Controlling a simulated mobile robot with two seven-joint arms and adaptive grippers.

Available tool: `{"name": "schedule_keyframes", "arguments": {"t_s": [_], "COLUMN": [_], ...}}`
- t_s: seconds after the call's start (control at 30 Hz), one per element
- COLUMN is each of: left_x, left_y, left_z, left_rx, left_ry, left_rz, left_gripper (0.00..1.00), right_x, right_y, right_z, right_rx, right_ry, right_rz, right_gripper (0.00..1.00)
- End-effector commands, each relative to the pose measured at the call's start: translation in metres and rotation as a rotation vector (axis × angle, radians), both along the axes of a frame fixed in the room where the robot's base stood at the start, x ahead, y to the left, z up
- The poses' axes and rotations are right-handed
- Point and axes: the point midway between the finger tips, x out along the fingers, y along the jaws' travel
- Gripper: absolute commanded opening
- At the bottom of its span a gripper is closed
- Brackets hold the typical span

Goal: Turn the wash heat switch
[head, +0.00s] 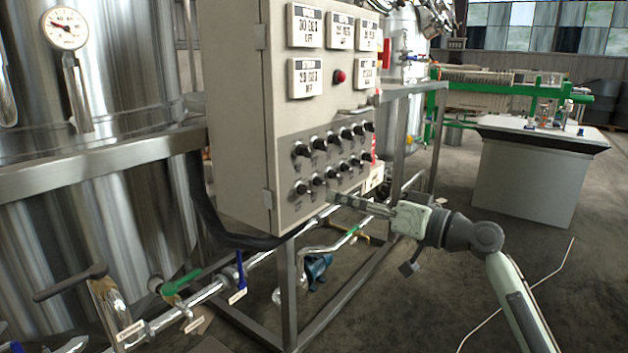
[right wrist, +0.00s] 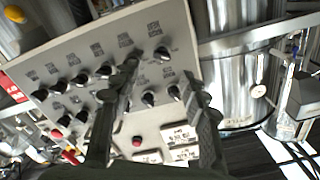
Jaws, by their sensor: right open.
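The grey control panel (head: 325,150) carries two rows of black rotary knobs under its displays. The knob labels are too small to read, so I cannot tell which knob is the wash heat switch. My right gripper (head: 335,197) is open in front of the lower row, close to its left-hand knobs. In the right wrist view the panel (right wrist: 110,60) appears turned over, and my two fingers stand apart (right wrist: 160,77). A black knob (right wrist: 148,99) shows between them and another (right wrist: 162,53) lies beyond the tips. Contact with any knob cannot be told. My left gripper is not in view.
The panel box hangs on a steel frame (head: 290,290) with pipes below. A large steel tank (head: 90,190) stands at left, with valve handles low down. A red lamp (head: 339,76) sits above the knobs. A grey bench (head: 525,180) stands at right; the floor between is mostly clear.

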Motion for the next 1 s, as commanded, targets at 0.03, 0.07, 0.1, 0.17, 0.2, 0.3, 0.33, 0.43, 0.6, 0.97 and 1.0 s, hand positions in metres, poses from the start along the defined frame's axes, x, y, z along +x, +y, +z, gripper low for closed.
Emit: {"name": "schedule_keyframes", "arguments": {"t_s": [0.03,0.07,0.1,0.17,0.2,0.3,0.33,0.43,0.6,0.97,1.0], "left_x": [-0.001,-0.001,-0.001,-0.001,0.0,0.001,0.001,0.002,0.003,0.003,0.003], "left_y": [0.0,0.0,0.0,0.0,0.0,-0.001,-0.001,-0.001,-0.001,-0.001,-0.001], "left_z": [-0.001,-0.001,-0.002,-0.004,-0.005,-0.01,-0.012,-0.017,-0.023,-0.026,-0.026], "left_rx": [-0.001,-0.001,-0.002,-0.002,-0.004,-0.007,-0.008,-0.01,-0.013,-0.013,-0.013], "left_ry": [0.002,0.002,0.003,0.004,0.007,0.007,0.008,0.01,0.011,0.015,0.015], "left_rz": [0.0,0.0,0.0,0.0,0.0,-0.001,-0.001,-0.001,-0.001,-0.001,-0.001], "left_gripper": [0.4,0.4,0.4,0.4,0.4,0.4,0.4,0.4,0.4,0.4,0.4], "right_x": [0.0,0.001,0.003,0.007,0.01,0.021,0.023,0.033,0.043,0.046,0.046], "right_y": [0.002,0.003,0.006,0.011,0.016,0.029,0.034,0.046,0.06,0.063,0.063], "right_z": [0.0,0.001,0.001,0.002,0.002,0.003,0.002,0.002,0.001,0.0,0.0], "right_rx": [0.0,0.001,0.002,0.003,0.003,0.003,0.003,0.001,0.001,-0.001,-0.001], "right_ry": [0.0,-0.001,-0.001,-0.001,0.0,-0.001,0.0,0.0,-0.001,-0.001,-0.001], "right_rz": [0.001,0.002,0.002,0.002,0.002,0.002,0.002,0.002,0.0,0.0,0.0], "right_gripper": [0.45,0.45,0.45,0.45,0.45,0.45,0.45,0.45,0.45,0.42,0.37]}}
